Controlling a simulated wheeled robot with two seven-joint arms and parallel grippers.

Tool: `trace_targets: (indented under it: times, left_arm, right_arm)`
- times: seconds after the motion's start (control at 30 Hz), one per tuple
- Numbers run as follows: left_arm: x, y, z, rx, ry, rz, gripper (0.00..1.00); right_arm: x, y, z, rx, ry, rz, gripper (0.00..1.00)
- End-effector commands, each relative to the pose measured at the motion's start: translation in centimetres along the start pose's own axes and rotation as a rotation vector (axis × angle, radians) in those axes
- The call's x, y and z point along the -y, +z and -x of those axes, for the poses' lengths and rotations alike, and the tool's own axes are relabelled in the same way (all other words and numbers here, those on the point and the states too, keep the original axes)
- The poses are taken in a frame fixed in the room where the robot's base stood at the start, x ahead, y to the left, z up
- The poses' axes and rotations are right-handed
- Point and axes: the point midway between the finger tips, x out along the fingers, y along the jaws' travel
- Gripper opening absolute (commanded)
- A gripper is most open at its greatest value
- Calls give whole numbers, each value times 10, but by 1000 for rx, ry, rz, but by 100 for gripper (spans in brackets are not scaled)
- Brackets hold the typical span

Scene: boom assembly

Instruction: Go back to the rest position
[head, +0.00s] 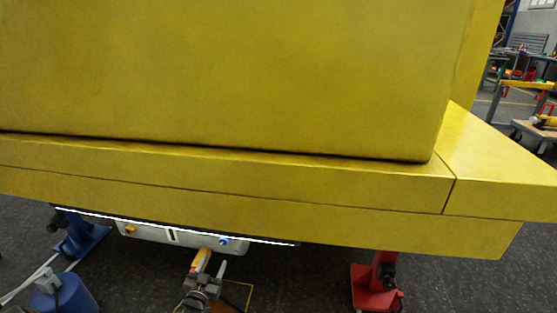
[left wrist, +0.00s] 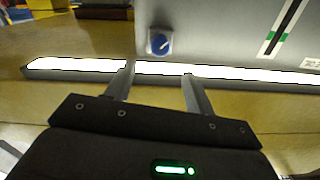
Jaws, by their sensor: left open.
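My left gripper (left wrist: 158,74) is open and empty in the left wrist view, its two grey fingers spread apart. Its fingertips overlap a bright white light strip (left wrist: 235,72) in the picture; I cannot tell whether they touch it. A round blue knob (left wrist: 160,42) on a pale grey panel (left wrist: 215,35) shows just beyond the fingertips. In the head view, the panel (head: 190,237) hangs under the big yellow boom (head: 230,75), with the blue knob (head: 224,241) at its right end and an orange knob (head: 130,230) at its left. My right gripper is not in view.
The yellow boom fills most of the head view, its lower ledge (head: 330,222) close above the panel. A red stand (head: 377,285), a blue stand (head: 80,235) and a blue drum (head: 65,298) stand on the dark floor. Workshop benches and carts (head: 535,130) are at the right.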

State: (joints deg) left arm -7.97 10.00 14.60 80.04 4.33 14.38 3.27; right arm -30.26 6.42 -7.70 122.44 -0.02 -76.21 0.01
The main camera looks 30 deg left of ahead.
Motion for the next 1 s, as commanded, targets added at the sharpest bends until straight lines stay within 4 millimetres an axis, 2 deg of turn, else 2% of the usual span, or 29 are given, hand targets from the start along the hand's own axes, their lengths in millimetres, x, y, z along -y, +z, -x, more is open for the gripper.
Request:
trace_targets:
  times: [0.17,0.33,0.47,0.57,0.73,0.9,1.0]
  left_arm:
    - [0,2,0,12,-1,-2,54]
    - [-1,25,0,170,-1,-7,54]
    - [-25,35,7,373,43,-15,54]
    - [-54,44,34,557,105,-38,54]
    - [-101,52,109,852,230,-98,54]
    - [-131,47,180,1044,330,-152,54]
    - [-142,42,212,1112,374,-174,54]
  right_arm:
    - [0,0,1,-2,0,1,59]
    - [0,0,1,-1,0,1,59]
    - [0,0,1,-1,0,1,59]
    - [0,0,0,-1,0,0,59]
    - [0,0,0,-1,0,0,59]
    - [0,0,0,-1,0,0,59]
    - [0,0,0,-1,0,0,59]
